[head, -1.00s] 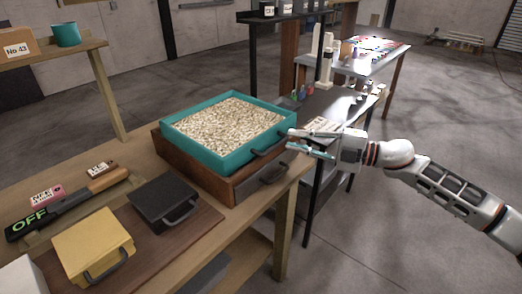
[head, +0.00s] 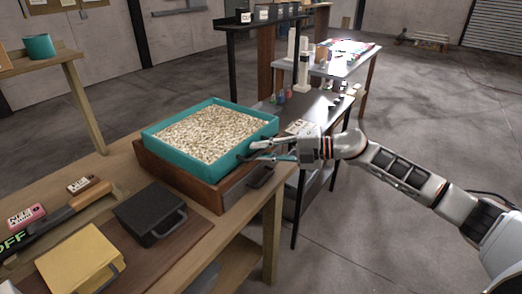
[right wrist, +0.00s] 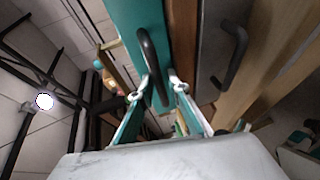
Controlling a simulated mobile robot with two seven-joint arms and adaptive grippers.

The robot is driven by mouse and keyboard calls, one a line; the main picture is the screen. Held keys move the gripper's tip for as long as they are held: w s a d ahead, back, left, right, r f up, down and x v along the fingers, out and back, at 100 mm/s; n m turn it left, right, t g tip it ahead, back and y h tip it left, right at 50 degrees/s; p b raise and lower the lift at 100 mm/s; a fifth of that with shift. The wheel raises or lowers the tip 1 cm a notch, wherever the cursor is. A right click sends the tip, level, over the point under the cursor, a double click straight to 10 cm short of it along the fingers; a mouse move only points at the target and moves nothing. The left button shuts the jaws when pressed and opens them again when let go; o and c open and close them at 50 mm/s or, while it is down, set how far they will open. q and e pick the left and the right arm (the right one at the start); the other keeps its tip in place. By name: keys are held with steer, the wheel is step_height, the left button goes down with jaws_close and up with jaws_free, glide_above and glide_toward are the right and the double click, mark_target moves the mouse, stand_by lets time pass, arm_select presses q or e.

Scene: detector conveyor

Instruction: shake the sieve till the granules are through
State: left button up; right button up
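The sieve is a teal square tray (head: 217,152) filled with pale granules (head: 208,131). It sits on a brown wooden box (head: 190,182) on the bench. In the right wrist view the sieve's teal wall (right wrist: 125,22) carries a black handle (right wrist: 147,55). My right gripper (head: 252,152) is at the sieve's right side. In the right wrist view its fingers (right wrist: 161,84) are parted, with the handle reaching between them; firm contact does not show. What lies below the granules is hidden. My left gripper is not in view.
The box has its own dark handle (head: 260,177) just below the sieve's. A black case (head: 150,213), a yellow case (head: 80,262) and a black detector wand (head: 50,222) lie on the bench to the left. A grey table (head: 318,104) stands behind my right arm.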

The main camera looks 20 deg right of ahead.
mark_target(244, 144)
jaws_close()
steer(key=w+a, duration=0.1)
steer(key=w, duration=0.1)
steer(key=w+a, duration=0.2)
steer(key=shift+w+a, duration=0.25)
steer(key=shift+a, duration=0.05)
steer(key=shift+w+r, duration=0.1)
steer(key=shift+w, duration=0.05)
jaws_free()
steer(key=shift+w+a, duration=0.1)
steer(key=shift+a, duration=0.05)
